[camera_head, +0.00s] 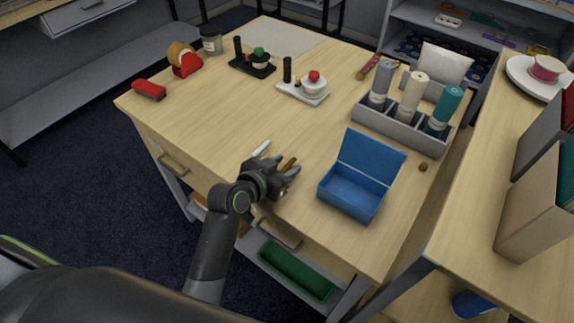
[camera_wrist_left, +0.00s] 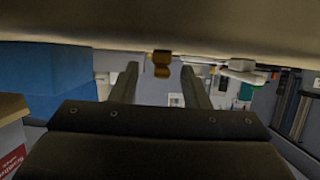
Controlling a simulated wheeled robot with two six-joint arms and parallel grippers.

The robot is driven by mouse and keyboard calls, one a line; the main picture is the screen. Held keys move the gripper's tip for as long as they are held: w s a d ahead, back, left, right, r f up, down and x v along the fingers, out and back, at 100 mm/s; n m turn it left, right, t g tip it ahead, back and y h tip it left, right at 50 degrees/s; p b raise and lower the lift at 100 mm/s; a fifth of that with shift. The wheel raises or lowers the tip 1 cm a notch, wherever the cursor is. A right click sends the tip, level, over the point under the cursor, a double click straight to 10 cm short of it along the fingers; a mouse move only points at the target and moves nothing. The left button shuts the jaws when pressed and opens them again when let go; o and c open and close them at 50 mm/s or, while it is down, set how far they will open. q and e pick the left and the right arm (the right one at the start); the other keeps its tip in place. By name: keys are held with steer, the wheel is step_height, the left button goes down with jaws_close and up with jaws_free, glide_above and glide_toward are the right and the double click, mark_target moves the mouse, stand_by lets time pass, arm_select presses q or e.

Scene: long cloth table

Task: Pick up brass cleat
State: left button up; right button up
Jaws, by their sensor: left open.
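The brass cleat (camera_head: 289,164) is a small golden-brown piece on the wooden table, at the fingertips of my left gripper in the head view. In the left wrist view the brass cleat (camera_wrist_left: 162,62) shows in the gap between the two fingers, against the table surface, which is at the top of that picture. My left gripper (camera_head: 286,173) is low over the table near its front edge. In the wrist view the left gripper (camera_wrist_left: 159,74) is open, with space on both sides of the cleat. My right gripper is not in view.
An open blue box (camera_head: 352,193) stands right of the gripper, with a small brown piece (camera_head: 423,167) beyond it. A white stick (camera_head: 261,148) lies close behind the gripper. A grey caddy (camera_head: 400,128) holds rolls at right. The table's left middle is clear.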

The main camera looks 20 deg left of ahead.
arm_select(q)
steer(key=shift+x, duration=1.1)
steer(key=shift+c, duration=0.3)
jaws_close()
steer(key=shift+r, duration=0.1)
